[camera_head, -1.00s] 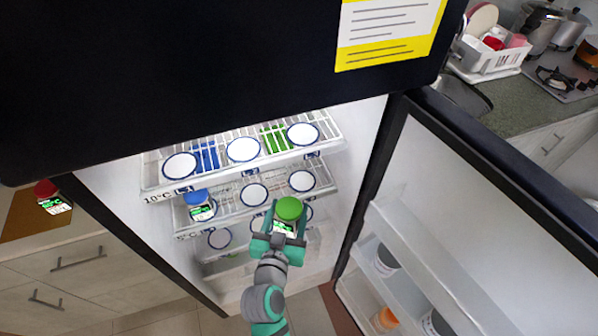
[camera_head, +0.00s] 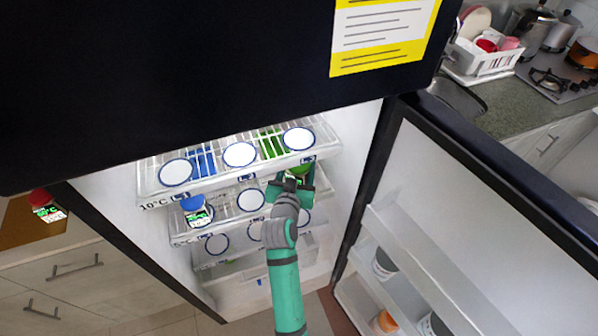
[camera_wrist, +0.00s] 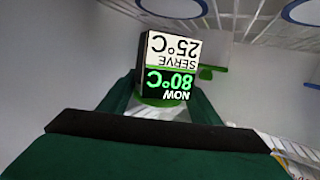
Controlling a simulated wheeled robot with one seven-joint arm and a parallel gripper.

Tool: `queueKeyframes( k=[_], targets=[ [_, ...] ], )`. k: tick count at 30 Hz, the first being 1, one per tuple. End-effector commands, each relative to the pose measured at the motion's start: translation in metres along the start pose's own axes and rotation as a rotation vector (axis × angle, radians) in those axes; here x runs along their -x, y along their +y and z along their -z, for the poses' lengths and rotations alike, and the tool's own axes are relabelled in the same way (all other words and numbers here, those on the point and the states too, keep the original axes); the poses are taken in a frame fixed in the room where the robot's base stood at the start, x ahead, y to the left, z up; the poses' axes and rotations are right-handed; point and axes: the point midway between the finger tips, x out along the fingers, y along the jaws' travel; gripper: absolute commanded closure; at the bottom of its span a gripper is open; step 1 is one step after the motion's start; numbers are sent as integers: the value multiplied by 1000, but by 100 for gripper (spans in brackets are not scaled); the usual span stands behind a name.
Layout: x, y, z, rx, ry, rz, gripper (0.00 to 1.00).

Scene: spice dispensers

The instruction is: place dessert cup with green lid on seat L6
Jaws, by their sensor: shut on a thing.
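My gripper (camera_head: 291,186) is shut on the dessert cup with the green lid (camera_head: 300,170), at the right side of the fridge's middle shelf, just below the top shelf's front edge. My gripper mostly hides the cup in the head view. In the wrist view the cup's label (camera_wrist: 172,65) shows upside down between the fingers and reads "SERVE 25°C" and "NOW 80°C". White round seats with blue rims lie on the shelves. The seat at the middle shelf's right is hidden behind my gripper. I cannot read which seat is L6, nor tell whether the cup touches a seat.
A blue-lidded cup (camera_head: 196,210) stands on the middle shelf's left seat. The middle seat (camera_head: 250,199) there is empty, as are the top shelf seats (camera_head: 240,154). The open fridge door (camera_head: 455,200) is at the right. A red-lidded cup (camera_head: 42,203) stands on the left counter.

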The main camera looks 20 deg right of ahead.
Motion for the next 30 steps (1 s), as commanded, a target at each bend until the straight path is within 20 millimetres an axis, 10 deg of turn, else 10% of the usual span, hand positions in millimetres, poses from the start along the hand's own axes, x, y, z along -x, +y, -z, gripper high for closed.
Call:
queueKeyframes(
  k=[23, 24, 25, 30],
  targets=[
    [-17, 0, -34, 0, 1, 0, 72],
    [-17, 0, -34, 0, 0, 0, 33],
    [-17, 0, -34, 0, 0, 0, 26],
    [-17, 0, -34, 0, 0, 0, 23]
  ],
)
